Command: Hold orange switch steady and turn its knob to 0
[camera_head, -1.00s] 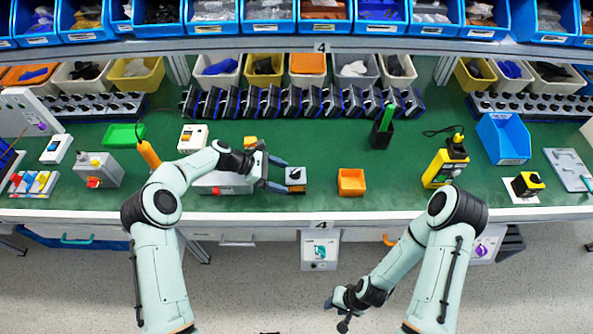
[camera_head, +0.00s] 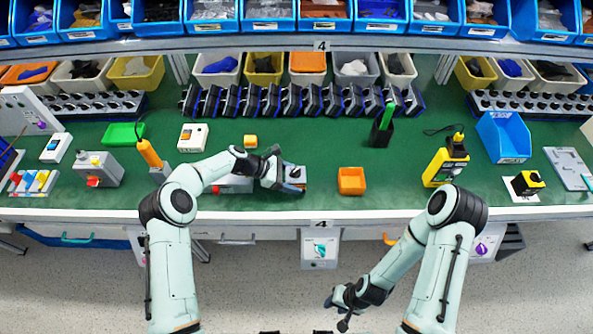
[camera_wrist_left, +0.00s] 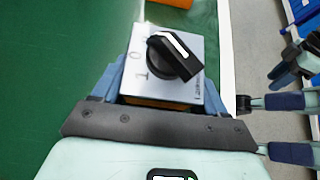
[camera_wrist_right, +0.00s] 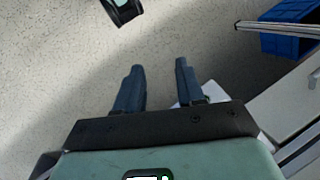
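The orange switch (camera_head: 293,173) stands on the green table left of the orange bin. In the left wrist view its pale top plate (camera_wrist_left: 140,94) carries a black knob (camera_wrist_left: 172,58) with a white mark and the printed figures 0 and 1. The knob's pointer lies slanted, away from both figures. My left gripper (camera_head: 289,176) has its fingers on both sides of the switch, close against it; whether they press on it I cannot tell. My right gripper (camera_head: 340,312) is low in front of the table, its fingers (camera_wrist_right: 160,75) apart and empty over the floor.
The orange bin (camera_head: 351,181) stands just right of the switch. A yellow device (camera_head: 446,163) and a black holder (camera_head: 381,135) are farther right. A row of black-and-blue devices (camera_head: 300,101) lines the back.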

